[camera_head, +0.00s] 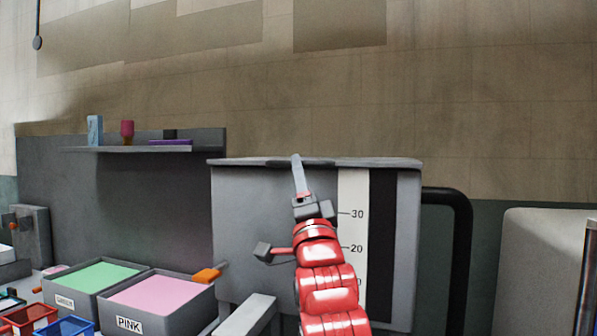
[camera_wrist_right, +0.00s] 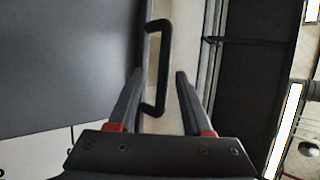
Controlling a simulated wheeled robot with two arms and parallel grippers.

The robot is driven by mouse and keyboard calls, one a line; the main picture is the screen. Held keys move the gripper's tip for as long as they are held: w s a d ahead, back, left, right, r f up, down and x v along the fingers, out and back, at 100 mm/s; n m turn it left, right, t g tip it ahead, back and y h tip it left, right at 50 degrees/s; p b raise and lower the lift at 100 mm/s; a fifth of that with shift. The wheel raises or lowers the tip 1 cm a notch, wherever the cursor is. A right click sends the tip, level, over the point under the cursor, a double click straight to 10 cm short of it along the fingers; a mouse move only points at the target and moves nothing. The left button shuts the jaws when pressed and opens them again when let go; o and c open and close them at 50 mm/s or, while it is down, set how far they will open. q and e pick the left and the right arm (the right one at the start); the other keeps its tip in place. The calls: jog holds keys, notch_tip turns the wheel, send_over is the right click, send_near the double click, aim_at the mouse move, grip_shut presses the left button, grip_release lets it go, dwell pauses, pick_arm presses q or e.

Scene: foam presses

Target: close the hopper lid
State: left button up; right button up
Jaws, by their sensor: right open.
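The hopper (camera_head: 270,225) is a large grey box with a level scale on its front. Its lid (camera_head: 375,163) shows as a thin grey slab lying about level along the top; I cannot tell whether a small gap remains at the back. My right gripper (camera_head: 297,160) reaches up the front, fingertips at the lid's front edge. In the right wrist view, the open fingers (camera_wrist_right: 160,75) stand either side of a black bar handle (camera_wrist_right: 164,65), apparently not clamped on it. My left gripper is not in view.
Bins of green (camera_head: 103,275) and pink foam (camera_head: 160,294) stand at lower left, with an orange-handled tool (camera_head: 207,275) beside them. A shelf (camera_head: 150,149) with small items is behind. A black pipe (camera_head: 462,250) bends down right of the hopper.

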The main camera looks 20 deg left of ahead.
jog(key=b+v, duration=0.1)
jog(key=v, duration=1.4)
